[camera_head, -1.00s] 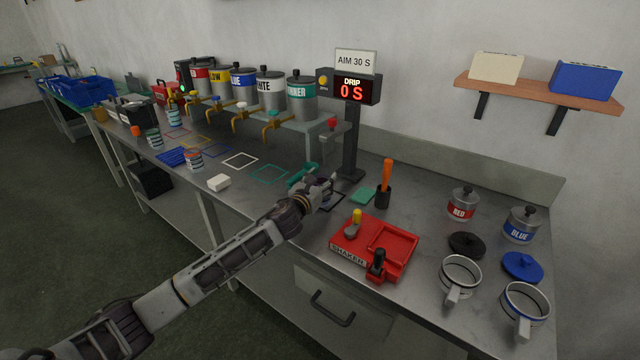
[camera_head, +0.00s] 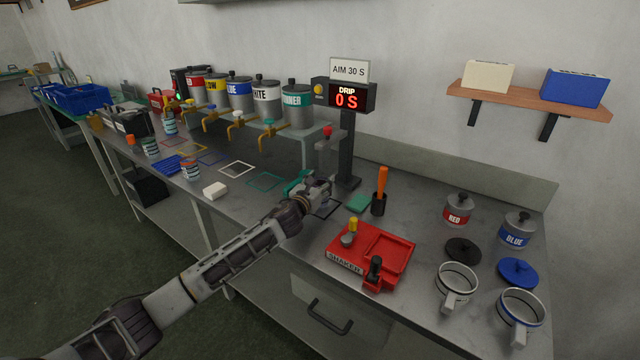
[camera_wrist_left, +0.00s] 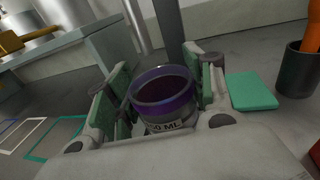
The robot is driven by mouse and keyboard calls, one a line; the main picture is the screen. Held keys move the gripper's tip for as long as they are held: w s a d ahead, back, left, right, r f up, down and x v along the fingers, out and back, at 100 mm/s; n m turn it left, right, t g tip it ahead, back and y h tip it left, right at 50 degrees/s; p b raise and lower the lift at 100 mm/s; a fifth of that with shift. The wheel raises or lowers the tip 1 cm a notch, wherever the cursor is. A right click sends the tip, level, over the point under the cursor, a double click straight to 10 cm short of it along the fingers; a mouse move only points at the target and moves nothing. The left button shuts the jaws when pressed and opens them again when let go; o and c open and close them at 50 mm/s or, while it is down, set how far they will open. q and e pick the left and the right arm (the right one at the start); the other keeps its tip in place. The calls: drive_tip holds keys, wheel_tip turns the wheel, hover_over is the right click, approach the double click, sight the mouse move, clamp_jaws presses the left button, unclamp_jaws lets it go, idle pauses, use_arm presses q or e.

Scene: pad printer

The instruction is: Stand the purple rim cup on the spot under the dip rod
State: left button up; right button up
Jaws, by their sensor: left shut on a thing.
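The purple rim cup (camera_wrist_left: 163,88) is upright in the left wrist view, with dark contents and part of an "ML" mark on its front. My left gripper (camera_wrist_left: 160,100) is shut on it, with a green-padded finger on each side. In the head view my left gripper (camera_head: 318,188) is at the foot of the drip stand (camera_head: 348,150), just below the dip rod (camera_head: 327,145) with its red top. A dark-outlined spot (camera_head: 328,211) shows partly beside the gripper. The gripper hides most of the cup there, and I cannot tell whether its base touches the bench. My right gripper is out of view.
A green pad (camera_head: 358,203) and a dark holder (camera_head: 378,206) with an orange-handled tool stand just right of the stand. The red shaker tray (camera_head: 398,250) is in front. Paint cans with taps (camera_head: 296,105) are at the back left. The drip display (camera_head: 347,97) reads 0 S.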

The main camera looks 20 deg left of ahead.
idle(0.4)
use_arm(q)
drive_tip(key=shift+p, duration=0.3)
idle(0.4)
drive_tip(key=o, duration=1.5)
drive_tip(key=shift+f, duration=0.1)
drive_tip(key=shift+s, duration=0.15)
drive_tip(key=shift+s+a+p, duration=0.2)
drive_tip(key=shift+s+p, duration=0.35)
drive_tip(key=shift+s, duration=0.65)
drive_tip(key=shift+s+a+p, duration=0.2)
drive_tip(key=shift+s+p, duration=0.3)
drive_tip(key=shift+s, duration=0.7)
drive_tip(key=shift+s+a+r+p, duration=0.15)
drive_tip(key=shift+s+p, duration=0.1)
drive_tip(key=shift+s, duration=0.5)
drive_tip(key=shift+s+a+r+p, duration=0.1)
drive_tip(key=shift+s+p, duration=0.1)
drive_tip(key=shift+s, duration=0.5)
